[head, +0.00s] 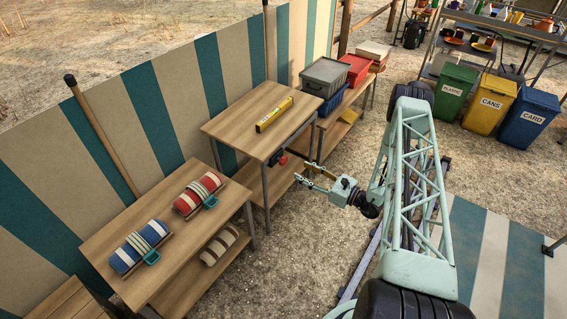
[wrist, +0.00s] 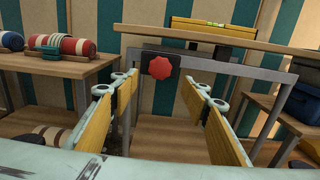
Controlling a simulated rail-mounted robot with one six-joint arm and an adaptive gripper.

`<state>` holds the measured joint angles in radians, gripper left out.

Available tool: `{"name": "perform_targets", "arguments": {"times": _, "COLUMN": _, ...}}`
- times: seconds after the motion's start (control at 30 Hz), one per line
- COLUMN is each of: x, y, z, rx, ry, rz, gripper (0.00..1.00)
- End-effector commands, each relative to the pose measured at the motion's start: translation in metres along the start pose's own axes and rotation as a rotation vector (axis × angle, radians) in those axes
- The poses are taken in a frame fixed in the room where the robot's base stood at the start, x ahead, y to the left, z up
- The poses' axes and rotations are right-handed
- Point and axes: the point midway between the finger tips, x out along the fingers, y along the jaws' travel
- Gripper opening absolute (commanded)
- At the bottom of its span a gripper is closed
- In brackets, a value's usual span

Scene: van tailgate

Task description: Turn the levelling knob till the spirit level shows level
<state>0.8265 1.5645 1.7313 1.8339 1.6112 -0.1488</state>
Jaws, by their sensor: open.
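The red levelling knob (wrist: 160,68) sits on a dark mount under the front edge of the wooden table; in the head view the knob (head: 283,160) shows small beside my gripper. The yellow spirit level (head: 274,114) lies on the tabletop (head: 236,121); its vial (wrist: 214,24) shows green in the wrist view, but the bubble is too small to read. My gripper (wrist: 166,98) is open and empty, with yellow-faced fingers either side of the knob in the wrist view. The knob appears beyond the fingertips, apart from them. In the head view my gripper (head: 309,180) is in front of the table.
The left table (head: 150,222) bears a red roll (head: 199,195) and a blue roll (head: 141,247). To the right, a low bench holds a grey box (head: 326,74) and a red box (head: 356,66). The gravel in front of the tables is clear.

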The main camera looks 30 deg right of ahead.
Motion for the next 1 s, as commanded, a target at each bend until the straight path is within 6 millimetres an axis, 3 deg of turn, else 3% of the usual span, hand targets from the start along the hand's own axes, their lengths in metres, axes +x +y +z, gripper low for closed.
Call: {"name": "perform_targets", "arguments": {"times": 1.0, "x": 0.104, "y": 0.001, "z": -0.001, "rx": -0.001, "ry": 0.0, "rz": 0.001, "gripper": 0.42}}
